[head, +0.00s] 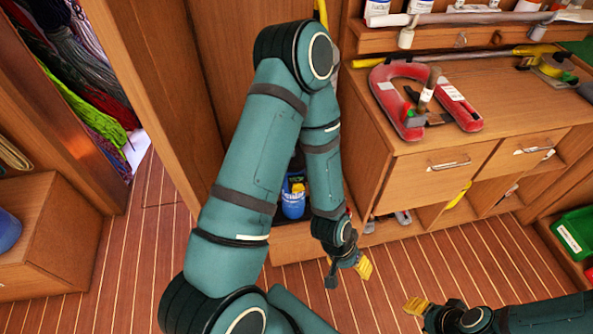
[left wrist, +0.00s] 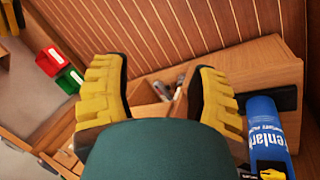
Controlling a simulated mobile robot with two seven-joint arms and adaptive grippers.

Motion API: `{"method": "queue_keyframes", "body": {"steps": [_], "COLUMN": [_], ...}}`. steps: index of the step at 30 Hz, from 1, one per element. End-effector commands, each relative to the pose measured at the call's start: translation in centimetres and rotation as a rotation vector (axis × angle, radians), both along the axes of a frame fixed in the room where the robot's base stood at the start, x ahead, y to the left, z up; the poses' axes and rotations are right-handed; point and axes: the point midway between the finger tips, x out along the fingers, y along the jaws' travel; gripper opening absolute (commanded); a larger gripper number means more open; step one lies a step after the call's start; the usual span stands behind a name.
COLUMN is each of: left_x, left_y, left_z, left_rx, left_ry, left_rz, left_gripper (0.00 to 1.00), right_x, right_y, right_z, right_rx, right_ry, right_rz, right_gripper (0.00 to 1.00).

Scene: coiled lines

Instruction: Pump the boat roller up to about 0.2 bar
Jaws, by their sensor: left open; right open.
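I cannot make out the boat roller or a pump for certain. A blue cylinder (head: 293,204) with white lettering and a yellow label stands low by the cabinet, partly hidden behind my left arm. It also shows in the left wrist view (left wrist: 266,125), right of the fingers and apart from them. My left gripper (head: 348,271) is open and empty, above the floor in front of the cabinet. Its yellow fingers are spread wide in the left wrist view (left wrist: 158,95). My right gripper (head: 418,307) is open, low at the right, with nothing visible in it.
A red U-shaped item (head: 392,98) lies on the wooden counter (head: 500,95). Drawers and open cubbies (head: 430,212) holding small tools are below. A green bin (head: 575,234) is at the right, coiled lines (head: 95,105) at upper left. The striped floor (head: 130,260) is mostly clear.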

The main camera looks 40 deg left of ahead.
Motion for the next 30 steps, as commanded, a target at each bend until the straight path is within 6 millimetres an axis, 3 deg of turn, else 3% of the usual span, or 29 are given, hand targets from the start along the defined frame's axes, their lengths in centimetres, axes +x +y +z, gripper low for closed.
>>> {"method": "queue_keyframes", "body": {"steps": [5,14,18,24,30], "left_x": [3.0,10.5,13.3,16.0,17.0], "left_y": [3.1,13.2,18.4,25.4,30.0], "left_z": [0.8,5.5,9.1,15.4,20.2], "left_rx": [0.027,0.073,0.071,0.03,-0.025], "left_ry": [0.063,0.202,0.23,0.238,0.225], "left_rz": [0.23,0.955,1.317,1.826,2.175], "left_gripper": [0.59,0.59,0.59,0.59,0.59], "right_x": [0.1,0.3,0.4,0.6,0.7], "right_y": [0.0,-0.1,-0.1,-0.1,-0.1], "right_z": [0.9,3.0,3.9,5.2,5.9], "right_rx": [0.0,-0.001,-0.002,-0.003,-0.004], "right_ry": [-0.002,-0.007,-0.008,-0.012,-0.014], "right_rz": [-0.002,-0.008,-0.011,-0.015,-0.018], "right_gripper": [0.47,0.47,0.47,0.47,0.47]}}
